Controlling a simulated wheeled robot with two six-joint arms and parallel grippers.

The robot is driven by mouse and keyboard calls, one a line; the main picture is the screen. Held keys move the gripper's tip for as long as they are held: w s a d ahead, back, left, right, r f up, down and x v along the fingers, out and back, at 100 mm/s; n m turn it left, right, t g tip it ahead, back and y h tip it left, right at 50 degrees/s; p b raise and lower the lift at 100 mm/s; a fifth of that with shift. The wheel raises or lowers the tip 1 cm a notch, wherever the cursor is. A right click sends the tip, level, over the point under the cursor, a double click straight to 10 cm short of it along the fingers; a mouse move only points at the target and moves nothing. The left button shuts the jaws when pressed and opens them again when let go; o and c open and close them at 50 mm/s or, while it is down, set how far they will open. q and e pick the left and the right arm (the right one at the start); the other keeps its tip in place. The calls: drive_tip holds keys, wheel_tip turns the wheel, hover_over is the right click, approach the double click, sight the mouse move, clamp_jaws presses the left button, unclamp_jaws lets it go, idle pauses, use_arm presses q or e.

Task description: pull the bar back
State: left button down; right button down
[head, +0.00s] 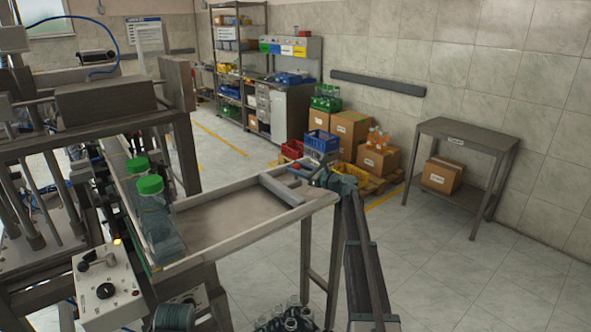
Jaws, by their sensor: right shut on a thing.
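The grey bar (281,190) lies across the right end of the feeder tray (222,255), with bare tray floor to its left. A handle piece (298,168) with a small red part joins it on its right side. My right gripper (318,178) is at the tray's right end, shut on the bar's handle; its fingers are small and the exact contact is hard to see. My left gripper is not in view.
A machine frame with a control box (106,291) stands at the left. Clear bottles (288,318) stand low below the tray. A grey side table (463,137) is at the right, with open floor before it. Crates and boxes (351,130) stand behind.

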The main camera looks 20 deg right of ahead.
drive_tip(key=c, duration=0.5)
unclamp_jaws()
drive_tip(key=shift+w+d, duration=0.1)
drive_tip(key=shift+d, duration=0.25)
drive_tip(key=shift+a, duration=0.1)
drive_tip(key=v, duration=1.3)
drive_tip(key=shift+s, duration=0.4)
